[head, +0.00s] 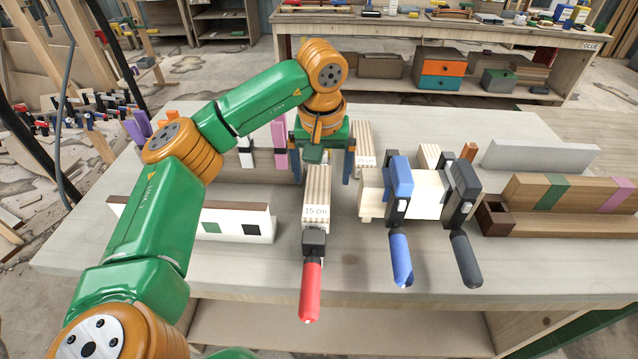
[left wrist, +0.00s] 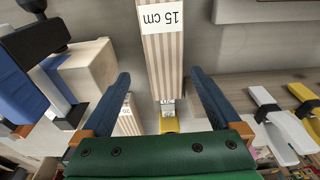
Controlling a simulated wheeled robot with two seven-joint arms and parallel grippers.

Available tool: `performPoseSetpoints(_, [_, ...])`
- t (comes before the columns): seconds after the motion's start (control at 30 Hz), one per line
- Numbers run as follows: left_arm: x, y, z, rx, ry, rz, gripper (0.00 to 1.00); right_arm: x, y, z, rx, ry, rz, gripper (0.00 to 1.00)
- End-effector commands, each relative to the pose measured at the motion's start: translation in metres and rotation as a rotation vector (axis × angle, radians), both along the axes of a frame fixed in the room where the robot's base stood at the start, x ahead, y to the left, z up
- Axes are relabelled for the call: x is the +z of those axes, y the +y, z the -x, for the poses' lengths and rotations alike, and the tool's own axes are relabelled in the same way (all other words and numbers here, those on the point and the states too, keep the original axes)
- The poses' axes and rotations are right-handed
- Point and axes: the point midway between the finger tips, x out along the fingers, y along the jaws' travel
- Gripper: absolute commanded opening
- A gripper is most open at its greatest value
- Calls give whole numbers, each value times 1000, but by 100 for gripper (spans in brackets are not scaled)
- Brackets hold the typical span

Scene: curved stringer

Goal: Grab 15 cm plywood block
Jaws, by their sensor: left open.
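The 15 cm plywood block (head: 316,190) is a pale striped bar lying lengthwise on the workbench, with a white "15 cm" label near its front end. In the left wrist view the block (left wrist: 164,65) runs down between the two blue fingers, with its label near the top. My left gripper (head: 322,178) is open over the block's far part, one finger on each side. In the left wrist view the gripper (left wrist: 160,78) shows gaps on both sides of the block. The palm hides the block's far end in the head view. My right gripper is not in view.
A red-handled clamp (head: 312,270) sits at the block's front end. Right of it, blue and black clamps (head: 401,255) hold a pale wood piece (head: 424,200). A 20 cm block (head: 364,140) stands behind.

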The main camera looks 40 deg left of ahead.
Motion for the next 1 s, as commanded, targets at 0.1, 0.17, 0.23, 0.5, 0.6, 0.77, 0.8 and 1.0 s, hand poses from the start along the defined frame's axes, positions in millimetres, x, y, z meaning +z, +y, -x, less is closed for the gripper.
performPoseSetpoints(0.1, [-19, 5, 5, 1, 5, -1, 98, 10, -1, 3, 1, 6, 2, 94])
performPoseSetpoints(0.17, [-32, 6, 6, 0, 6, 0, 98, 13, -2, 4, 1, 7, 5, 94])
performPoseSetpoints(0.23, [-43, 7, 4, 1, 4, 0, 98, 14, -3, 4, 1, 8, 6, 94])
performPoseSetpoints(0.5, [-51, 7, 2, 1, 0, 1, 95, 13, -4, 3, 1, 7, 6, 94])
performPoseSetpoints(0.6, [-50, 7, 2, 1, 0, 1, 68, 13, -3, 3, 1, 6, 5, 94])
performPoseSetpoints(0.77, [-50, 7, 2, 1, -1, 1, 25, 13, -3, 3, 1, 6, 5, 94])
performPoseSetpoints(0.8, [-50, 7, 2, 1, -1, 1, 14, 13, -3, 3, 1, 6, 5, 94])
performPoseSetpoints(1.0, [-50, 7, 2, 1, -1, 1, 0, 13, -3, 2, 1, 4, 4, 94])
